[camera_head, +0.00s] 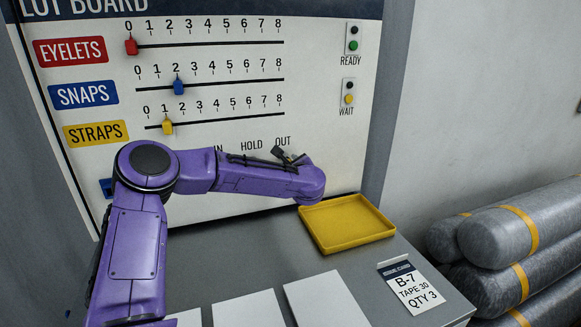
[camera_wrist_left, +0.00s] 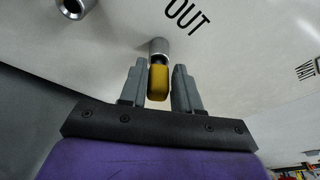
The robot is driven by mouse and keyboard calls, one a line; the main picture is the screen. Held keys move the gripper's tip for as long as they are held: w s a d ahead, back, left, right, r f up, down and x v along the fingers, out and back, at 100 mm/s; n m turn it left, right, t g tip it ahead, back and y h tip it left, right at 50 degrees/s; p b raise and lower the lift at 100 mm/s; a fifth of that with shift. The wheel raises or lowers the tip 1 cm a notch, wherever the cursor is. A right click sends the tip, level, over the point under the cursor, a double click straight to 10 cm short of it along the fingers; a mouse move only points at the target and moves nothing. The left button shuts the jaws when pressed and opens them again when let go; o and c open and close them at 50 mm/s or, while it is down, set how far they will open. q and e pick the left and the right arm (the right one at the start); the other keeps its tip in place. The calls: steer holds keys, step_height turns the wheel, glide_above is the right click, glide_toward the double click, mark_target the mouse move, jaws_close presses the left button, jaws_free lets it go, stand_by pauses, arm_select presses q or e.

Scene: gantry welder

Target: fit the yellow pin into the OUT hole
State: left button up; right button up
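The yellow pin (camera_wrist_left: 158,83) shows in the left wrist view, its block-shaped head between the fingers of my left gripper (camera_wrist_left: 160,72). Its far end meets a metal collar (camera_wrist_left: 159,47) below the OUT lettering, and a dark piece shows at the collar's mouth. How deep it sits cannot be told. The fingers stand on both sides of the head with narrow gaps, so the gripper looks open around it. In the head view my left gripper (camera_head: 288,155) is just under the OUT label (camera_head: 283,141); the arm hides the pin and holes. My right gripper is not in view.
Another metal collar (camera_wrist_left: 72,8) with a dark, empty-looking bore is at upper left in the wrist view. An empty yellow tray (camera_head: 347,222) sits on the grey bench below the board (camera_head: 325,100). White cards (camera_head: 325,300) lie in front. Grey cylinders (camera_head: 500,238) are stacked at right.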

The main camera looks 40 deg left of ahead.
arm_select(q)
steer(key=o, duration=0.3)
steer(key=shift+w, duration=0.1)
steer(key=shift+f, duration=0.1)
steer(key=shift+s+d, duration=0.2)
steer(key=shift+d, duration=0.05)
steer(key=shift+b+v, duration=2.4)
steer(key=shift+v, duration=2.5)
